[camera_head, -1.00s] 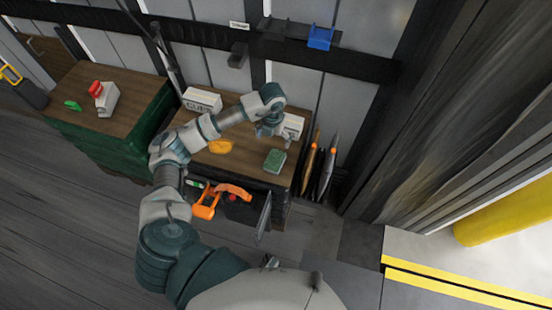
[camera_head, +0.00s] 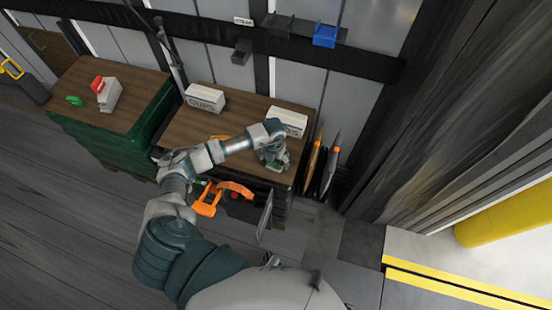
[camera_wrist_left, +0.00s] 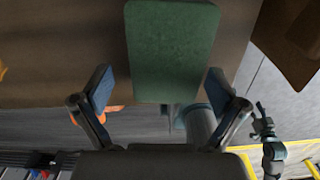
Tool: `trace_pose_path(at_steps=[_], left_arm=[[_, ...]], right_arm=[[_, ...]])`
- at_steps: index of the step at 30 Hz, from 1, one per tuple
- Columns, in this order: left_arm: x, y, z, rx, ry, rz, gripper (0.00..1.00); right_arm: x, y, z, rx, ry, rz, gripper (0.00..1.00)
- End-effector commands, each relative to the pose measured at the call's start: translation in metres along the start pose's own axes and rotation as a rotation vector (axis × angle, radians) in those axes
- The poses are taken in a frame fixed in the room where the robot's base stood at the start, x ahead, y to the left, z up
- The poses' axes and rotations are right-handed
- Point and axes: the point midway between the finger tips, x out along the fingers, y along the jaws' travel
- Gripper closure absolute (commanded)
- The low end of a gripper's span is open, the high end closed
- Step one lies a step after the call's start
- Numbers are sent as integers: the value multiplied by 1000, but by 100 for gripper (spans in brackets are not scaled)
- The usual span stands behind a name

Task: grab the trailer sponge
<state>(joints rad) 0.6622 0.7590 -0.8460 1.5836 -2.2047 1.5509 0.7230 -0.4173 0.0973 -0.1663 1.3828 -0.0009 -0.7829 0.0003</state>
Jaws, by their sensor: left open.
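The green sponge (camera_wrist_left: 170,50) lies on the wooden tabletop and shows large and whole at the top of the left wrist view. My left gripper (camera_wrist_left: 160,92) is open, one finger either side of the sponge's near end, with nothing held. In the head view my left gripper (camera_head: 273,160) is above the right front part of the table and mostly hides the sponge. I cannot tell its exact height above the top. What appears to be my right gripper (camera_wrist_left: 264,120) is small at the lower right of the left wrist view; its jaw state is unclear.
Two white boxes (camera_head: 204,98) (camera_head: 288,122) stand at the table's back. An orange item is partly behind my arm. Below the front edge are an orange tool (camera_head: 208,200) and an open drawer (camera_head: 265,217). Long pointed items (camera_head: 330,165) stand right of the table.

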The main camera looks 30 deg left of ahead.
Motion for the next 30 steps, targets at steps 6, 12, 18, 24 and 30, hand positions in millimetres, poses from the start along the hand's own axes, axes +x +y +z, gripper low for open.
trace_pose_path(at_steps=[6,12,18,24,30], left_arm=[[2,-3,0,1,-1,2,3],[3,-2,0,1,-1,1,41],[4,0,0,1,0,-1,45],[4,1,0,0,1,1,45],[-8,0,1,0,-2,1,45]], right_arm=[[-5,0,-8,0,12,-1,60],[-5,0,-8,0,12,-1,60],[-4,0,-6,1,9,-1,60],[-3,0,-5,1,8,-1,60],[-3,0,-5,1,9,-1,60]])
